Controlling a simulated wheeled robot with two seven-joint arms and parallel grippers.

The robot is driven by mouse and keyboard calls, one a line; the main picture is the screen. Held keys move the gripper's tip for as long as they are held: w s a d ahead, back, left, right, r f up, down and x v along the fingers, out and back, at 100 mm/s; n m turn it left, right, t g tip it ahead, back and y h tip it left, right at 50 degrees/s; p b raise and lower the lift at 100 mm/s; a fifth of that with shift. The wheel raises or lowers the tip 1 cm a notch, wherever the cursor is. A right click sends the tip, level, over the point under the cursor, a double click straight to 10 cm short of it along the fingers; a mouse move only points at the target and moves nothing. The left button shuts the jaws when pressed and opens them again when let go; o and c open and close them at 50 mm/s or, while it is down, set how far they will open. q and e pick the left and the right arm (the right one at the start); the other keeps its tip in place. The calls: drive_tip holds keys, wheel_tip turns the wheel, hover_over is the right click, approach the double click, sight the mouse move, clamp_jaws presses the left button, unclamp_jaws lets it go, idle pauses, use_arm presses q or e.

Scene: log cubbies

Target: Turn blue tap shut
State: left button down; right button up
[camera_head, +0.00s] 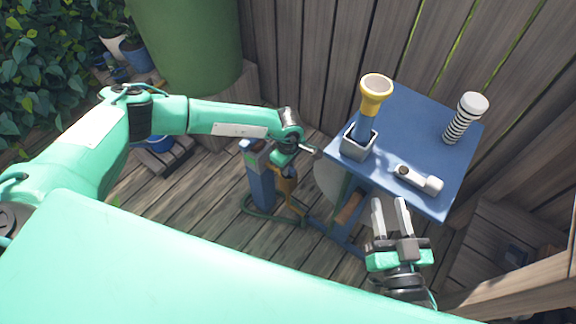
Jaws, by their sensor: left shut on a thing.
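A blue post (261,188) stands on the deck, with small coloured fittings at its top. My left gripper (282,157) is at the top of this post, pointing down and shut on a part there. The wrist hides most of that part; I take it to be the blue tap, but its handle angle cannot be made out. My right gripper (389,200) is open and empty, in front of the blue table's near edge.
The blue table (415,135) holds a grey pot (353,147) with a yellow-topped blue thing (375,88), a striped white-capped cylinder (464,118) and a pale flashlight-like object (420,180). A green barrel (188,45) stands behind. A hose (257,211) lies around the post.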

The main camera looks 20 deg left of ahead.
idle(0.3)
use_arm(q)
drive_tip(key=c, duration=1.4)
unclamp_jaws()
drive_tip(key=shift+o, duration=0.2)
